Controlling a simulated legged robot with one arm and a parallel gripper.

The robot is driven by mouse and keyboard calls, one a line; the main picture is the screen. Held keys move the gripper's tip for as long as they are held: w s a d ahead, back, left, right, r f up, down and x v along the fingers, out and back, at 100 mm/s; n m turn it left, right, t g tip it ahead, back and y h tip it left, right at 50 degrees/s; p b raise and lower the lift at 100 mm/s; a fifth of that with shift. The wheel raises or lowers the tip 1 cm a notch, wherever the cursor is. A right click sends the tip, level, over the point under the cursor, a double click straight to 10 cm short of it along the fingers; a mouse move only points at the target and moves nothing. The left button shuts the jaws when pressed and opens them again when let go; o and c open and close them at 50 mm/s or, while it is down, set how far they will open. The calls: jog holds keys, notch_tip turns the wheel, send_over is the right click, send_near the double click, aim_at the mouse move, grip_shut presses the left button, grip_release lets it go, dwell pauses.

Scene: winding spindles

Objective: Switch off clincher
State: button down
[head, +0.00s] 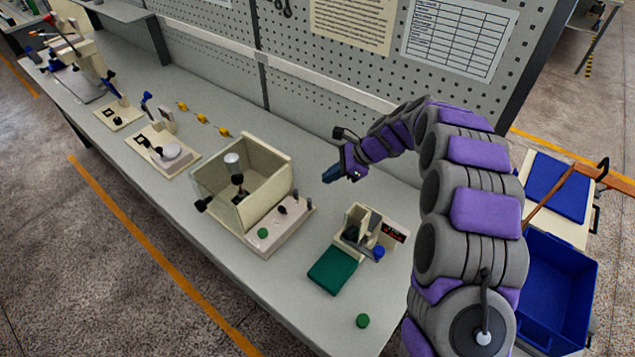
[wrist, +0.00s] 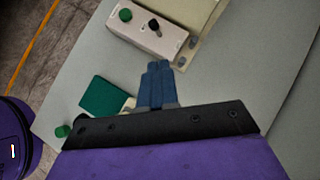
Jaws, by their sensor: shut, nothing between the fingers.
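My gripper (head: 328,176) is shut and empty, held in the air above the bench to the right of an open-topped cream box machine (head: 265,165). The machine has a front control panel (head: 290,222) with a green button (head: 263,233) and small dark knobs. In the wrist view the blue closed fingers (wrist: 157,70) point toward this panel (wrist: 165,40), with its green button (wrist: 125,15) and black knob (wrist: 154,24). To the right stands a smaller cream device (head: 362,217) with a display and a blue knob (head: 379,251). No label shows which machine is the clincher.
Several other devices (head: 165,150) stand farther left. A pegboard (head: 310,90) rises behind. Blue bins (head: 555,290) stand at the right.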

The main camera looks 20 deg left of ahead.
jog(key=shift+v, duration=1)
jog(key=shift+s, duration=0.1)
jog(key=s+d+r+n+h+b, duration=0.1)
jog(key=s+d+r+n, duration=0.25)
jog(key=s, duration=0.25)
jog(key=s+d+r+n+h, duration=0.2)
jog(key=s+d, duration=0.3)
jog(key=s, duration=0.2)
jog(key=s+d+r+n+h+b, duration=0.1)
jog(key=s+d+r+n, duration=0.1)
jog(key=s+d+r, duration=0.3)
jog(key=s+d+f+n+h, duration=0.1)
jog(key=s+d, duration=0.3)
jog(key=s, duration=0.4)
jog(key=s+d+f+n+h+b, duration=0.1)
jog(key=s+d+n, duration=0.2)
jog(key=s, duration=0.5)
jog(key=s+d+f+n+h+b, duration=0.1)
jog(key=s+d+n+h, duration=0.1)
jog(key=s+d, duration=0.3)
jog(key=s+n, duration=0.1)
jog(key=s, duration=0.2)
jog(key=shift+d+f, duration=0.3)
jog(key=shift+d, duration=0.1)
